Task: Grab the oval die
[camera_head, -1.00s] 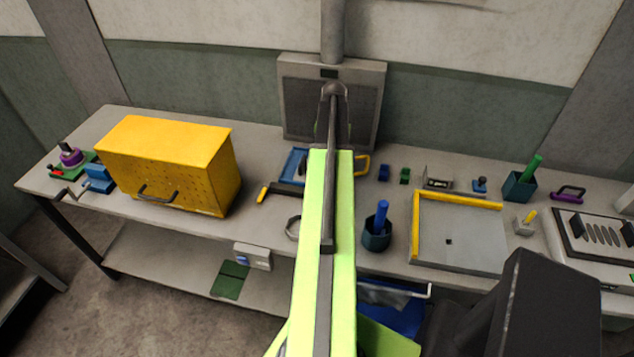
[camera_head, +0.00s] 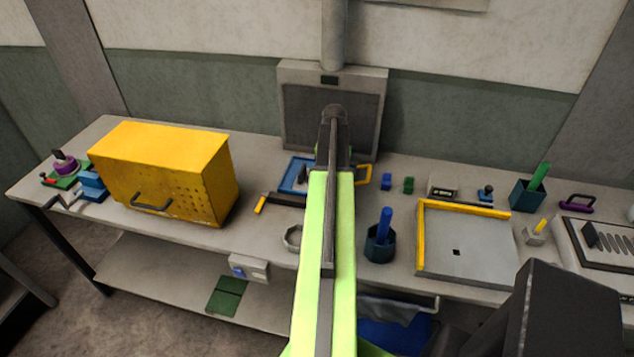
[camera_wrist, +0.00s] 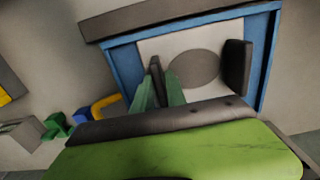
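A grey oval (camera_wrist: 194,68) on a pale plate (camera_wrist: 207,42) shows inside a blue frame (camera_wrist: 121,65) in the wrist view. I cannot tell whether this oval is the oval die. Two dark upright pieces stand by it, one at its left (camera_wrist: 157,74) and one at its right (camera_wrist: 237,66). My gripper (camera_wrist: 160,88) shows as two dark green prongs on either side of the left upright; I cannot tell whether they touch it. In the head view my arm hides the gripper and part of the blue frame (camera_head: 290,177).
Small blue (camera_head: 386,182) and green (camera_head: 408,185) blocks sit right of the frame. A yellow box (camera_head: 165,175) stands at left, a dark cup (camera_head: 379,246) with a blue stick in front, a yellow-edged tray (camera_head: 465,255) at right. A grey panel (camera_head: 331,75) stands behind.

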